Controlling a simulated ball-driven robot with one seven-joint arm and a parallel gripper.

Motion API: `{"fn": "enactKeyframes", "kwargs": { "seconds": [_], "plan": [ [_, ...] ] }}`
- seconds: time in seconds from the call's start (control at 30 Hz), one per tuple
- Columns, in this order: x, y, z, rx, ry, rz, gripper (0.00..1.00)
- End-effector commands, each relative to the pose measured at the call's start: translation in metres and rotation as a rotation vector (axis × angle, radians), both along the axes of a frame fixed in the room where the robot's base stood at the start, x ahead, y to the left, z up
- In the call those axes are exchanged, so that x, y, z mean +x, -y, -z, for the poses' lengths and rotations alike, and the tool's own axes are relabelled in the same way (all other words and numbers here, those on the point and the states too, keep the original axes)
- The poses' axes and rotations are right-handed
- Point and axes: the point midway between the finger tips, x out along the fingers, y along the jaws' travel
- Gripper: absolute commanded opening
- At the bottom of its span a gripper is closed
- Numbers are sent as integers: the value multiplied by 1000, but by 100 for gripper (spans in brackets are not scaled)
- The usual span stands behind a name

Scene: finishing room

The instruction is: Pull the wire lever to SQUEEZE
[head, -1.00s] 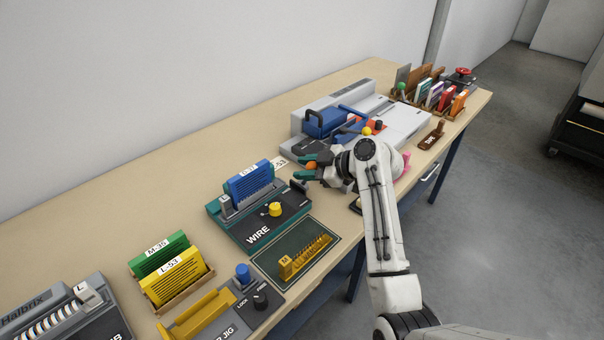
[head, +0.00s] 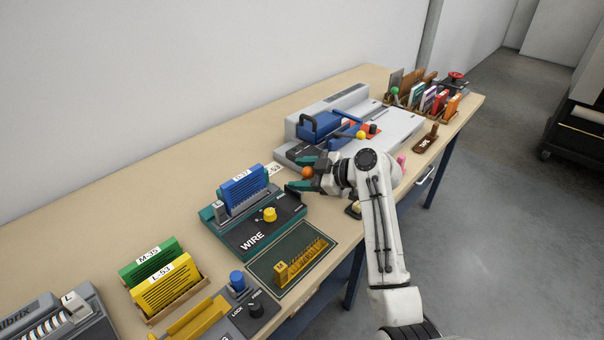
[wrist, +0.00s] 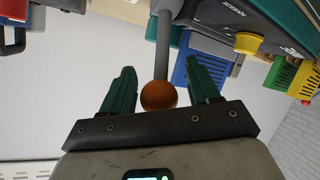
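The wire machine (head: 243,238) is a teal and dark grey unit marked WIRE, with a yellow knob (head: 269,214) and a blue punched stack (head: 243,188) standing in it. Its lever ends in an orange ball (head: 307,172) at the machine's right side. My gripper (head: 302,174) is open, with its green fingers on either side of the ball. In the wrist view the ball (wrist: 158,95) sits between the fingertips (wrist: 162,85), with a gap on both sides. A grey lever rod (wrist: 166,38) runs up from it. The SQUEEZE marking is not readable.
A grey machine (head: 345,112) with a blue handled part stands behind my gripper. A dark mat with a yellow comb (head: 300,265) lies in front of the wire machine. Green and yellow stacks (head: 166,283) stand in a rack to the left. Bare bench shows along the wall side.

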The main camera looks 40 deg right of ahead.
Motion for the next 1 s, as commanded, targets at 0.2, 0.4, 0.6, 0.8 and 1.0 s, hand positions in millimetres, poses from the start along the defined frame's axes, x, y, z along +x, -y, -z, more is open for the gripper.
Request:
{"fn": "enactKeyframes", "kwargs": {
  "seconds": [0.2, 0.4, 0.6, 0.8, 1.0],
  "plan": [
    [-1, 0, -1, 0, 0, 0, 60],
    [-20, 8, -7, -1, 2, 3, 60],
    [-55, 19, -22, -2, 3, 3, 60],
    [-83, 29, -33, -1, 1, 4, 60],
    [-95, 31, -39, 0, 0, 0, 60]
  ]
}}
